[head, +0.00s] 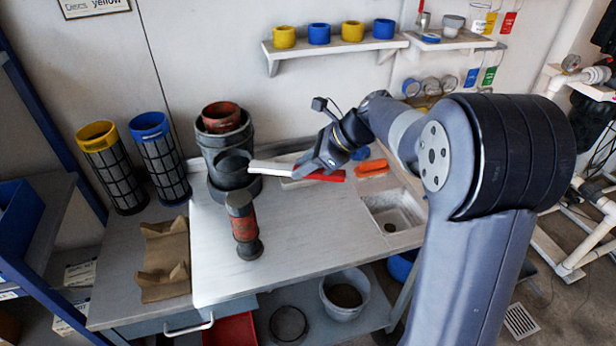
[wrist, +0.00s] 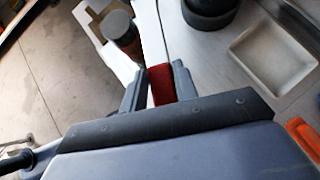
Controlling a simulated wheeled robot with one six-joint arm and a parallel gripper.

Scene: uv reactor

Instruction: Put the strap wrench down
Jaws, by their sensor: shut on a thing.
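The strap wrench (head: 329,176) has a red handle and a long pale strap. My gripper (head: 306,169) is shut on the red handle, above the workbench (head: 310,245). In the wrist view the red handle (wrist: 161,84) sits between the two fingers, and the pale strap runs away from them toward the top. In the head view the strap points left toward the dark grey cylindrical housing. I cannot tell whether the strap touches the housing. Part of the handle is hidden by my gripper.
The dark grey housing (head: 221,150) and a red-and-grey cylinder (head: 244,228) stand left of my gripper. An orange object (head: 371,168) and a sink (head: 394,215) lie to the right. Brown holders (head: 163,262) are at the left. The bench's front middle is clear.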

